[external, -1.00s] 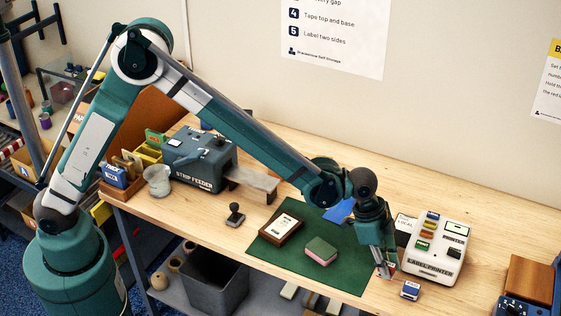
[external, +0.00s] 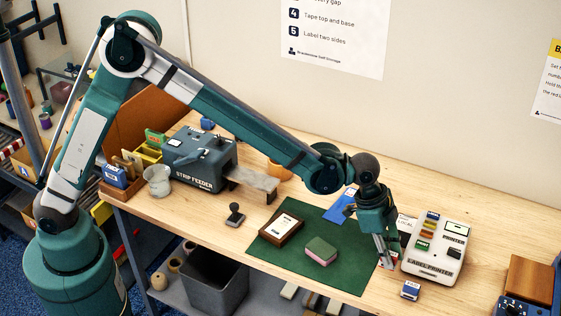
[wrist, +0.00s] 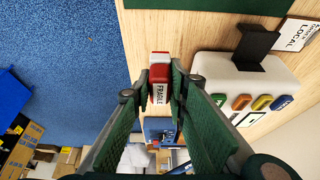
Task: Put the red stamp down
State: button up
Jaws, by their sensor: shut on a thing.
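The red stamp (wrist: 160,80) has a white side reading FRAGILE and sits between my fingertips in the wrist view. My gripper (wrist: 162,88) is shut on it. In the external view my gripper (external: 387,264) points down by the right edge of the green mat (external: 345,279), left of the label printer (external: 434,248). Only a small bit of red shows there beside the fingertips. I cannot tell whether the stamp touches the table.
A small blue-and-white block (external: 410,290) stands in front of the printer. On the mat lie a green-and-pink sponge (external: 321,250) and a framed card (external: 282,228). A black-handled stamp (external: 235,214) stands left of the mat. Bare wood lies between the mat and the printer.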

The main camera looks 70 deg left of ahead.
jog(key=shift+a, duration=0.15)
jog(key=s+a, duration=0.3)
jog(key=a, duration=1.3)
jog(key=s+a, duration=0.3)
jog(key=a, duration=1.2)
jog(key=s+a, duration=0.3)
jog(key=a, duration=1.3)
jog(key=shift+a+p, duration=0.3)
jog(key=shift+f, duration=3)
jog(key=shift+f, duration=0.15)
jog(key=shift+f, duration=1.75)
jog(key=shift+f+b, duration=0.1)
jog(key=shift+b, duration=0.2)
